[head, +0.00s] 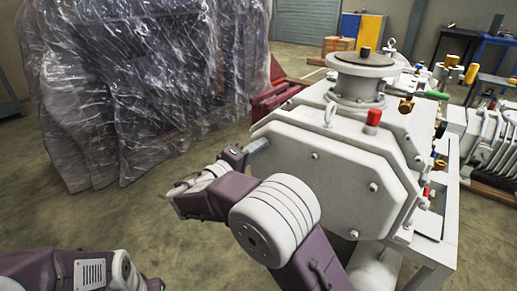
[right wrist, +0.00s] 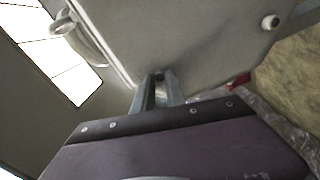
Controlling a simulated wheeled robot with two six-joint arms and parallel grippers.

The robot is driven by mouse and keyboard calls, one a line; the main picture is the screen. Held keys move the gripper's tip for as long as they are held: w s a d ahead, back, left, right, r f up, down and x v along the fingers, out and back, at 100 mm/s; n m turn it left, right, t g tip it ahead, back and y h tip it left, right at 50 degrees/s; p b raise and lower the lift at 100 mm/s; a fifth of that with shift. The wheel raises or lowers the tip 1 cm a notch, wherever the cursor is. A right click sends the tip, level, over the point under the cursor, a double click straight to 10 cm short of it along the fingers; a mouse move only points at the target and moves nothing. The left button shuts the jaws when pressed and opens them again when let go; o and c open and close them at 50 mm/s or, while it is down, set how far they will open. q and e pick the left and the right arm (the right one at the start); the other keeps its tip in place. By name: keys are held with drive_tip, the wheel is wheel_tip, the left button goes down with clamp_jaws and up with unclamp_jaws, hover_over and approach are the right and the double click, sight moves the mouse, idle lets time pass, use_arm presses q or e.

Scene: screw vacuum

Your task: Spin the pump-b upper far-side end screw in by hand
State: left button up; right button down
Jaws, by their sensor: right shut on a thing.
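The pump (head: 335,175) is a large pale housing with an eight-sided end plate facing me. My right gripper (head: 262,143) reaches the plate's upper left edge in the head view. In the right wrist view its two grey fingers (right wrist: 158,88) are shut on a small dark screw (right wrist: 158,76), close against the pale plate (right wrist: 195,40). The fingers hide most of the screw, and I cannot tell how deep it sits. Other screws show on the plate, one at its upper middle (head: 315,155) and one at its right (head: 373,187).
A red-capped fitting (head: 373,118) and a round flange (head: 362,62) stand on top of the pump. A plastic-wrapped stack (head: 130,90) stands at the left. The floor (head: 150,225) between it and the pump is clear.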

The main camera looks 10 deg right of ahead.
drive_tip(key=c, duration=1.3)
unclamp_jaws()
drive_tip(key=shift+w+a, duration=0.1)
drive_tip(key=shift+c, duration=0.2)
drive_tip(key=p+v, duration=0.3)
drive_tip(key=v, duration=0.6)
